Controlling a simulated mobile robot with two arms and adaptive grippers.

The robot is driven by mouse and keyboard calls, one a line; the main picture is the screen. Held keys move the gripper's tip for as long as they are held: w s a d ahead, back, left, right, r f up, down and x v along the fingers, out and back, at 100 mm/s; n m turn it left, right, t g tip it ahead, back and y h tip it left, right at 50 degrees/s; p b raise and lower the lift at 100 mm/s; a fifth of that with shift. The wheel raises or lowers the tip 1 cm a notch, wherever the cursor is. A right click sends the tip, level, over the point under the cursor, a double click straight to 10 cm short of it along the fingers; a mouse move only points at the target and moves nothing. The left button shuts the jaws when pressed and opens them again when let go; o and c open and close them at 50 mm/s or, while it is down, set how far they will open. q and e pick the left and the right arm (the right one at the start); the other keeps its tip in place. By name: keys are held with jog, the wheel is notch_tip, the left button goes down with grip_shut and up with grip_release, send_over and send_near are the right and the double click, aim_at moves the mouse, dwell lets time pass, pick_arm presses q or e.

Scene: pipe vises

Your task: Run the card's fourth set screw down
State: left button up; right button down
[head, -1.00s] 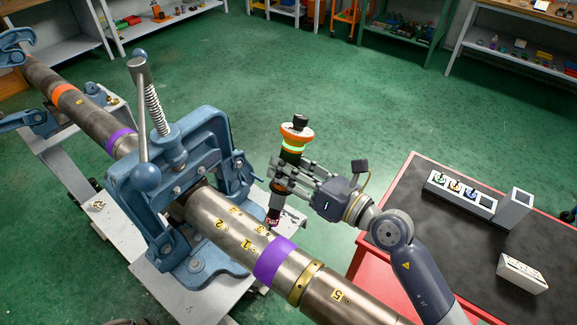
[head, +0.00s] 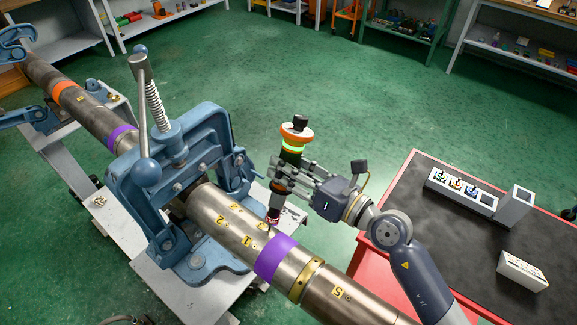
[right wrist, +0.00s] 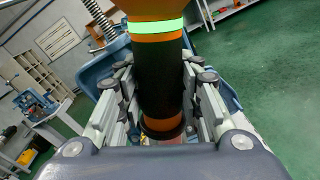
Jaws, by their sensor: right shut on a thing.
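My right gripper (head: 287,178) is shut on a powered driver (head: 292,157) with an orange top, black body and glowing green ring. The driver also fills the middle of the right wrist view (right wrist: 158,75), between the fingers. The steel pipe (head: 320,300) carries yellow number tags, 1, 2 and 5 being readable. My left gripper is not seen.
A blue pipe vise (head: 195,150) with a tall handle clamps the pipe close to the driver. A red cart (head: 415,215) with a dark top carries a grey rack (head: 460,191) of small coloured pieces. Shelves line the back; green floor between is open.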

aim_at(301, 152)
jog(key=shift+s+a+f, duration=0.1)
jog(key=shift+s+f, duration=0.1)
jog(key=shift+f, duration=0.1)
dwell(0.5)
jog(key=shift+f, duration=0.2)
dwell(0.6)
dwell(0.6)
jog(key=shift+r+p, duration=0.15)
jog(key=shift+p, duration=0.15)
jog(key=shift+w+d+r+p, duration=0.2)
jog(key=shift+w+r+p, duration=0.1)
jog(key=shift+r+p, duration=0.45)
jog(key=shift+w+d+r+p, duration=0.25)
jog(key=shift+r+p, duration=0.25)
jog(key=shift+r, duration=0.4)
jog(key=shift+w+d+r+p, duration=0.15)
jog(key=shift+w+r+p, duration=0.15)
jog(key=shift+r+p, duration=0.45)
jog(key=shift+r, duration=0.1)
jog(key=shift+w, duration=0.1)
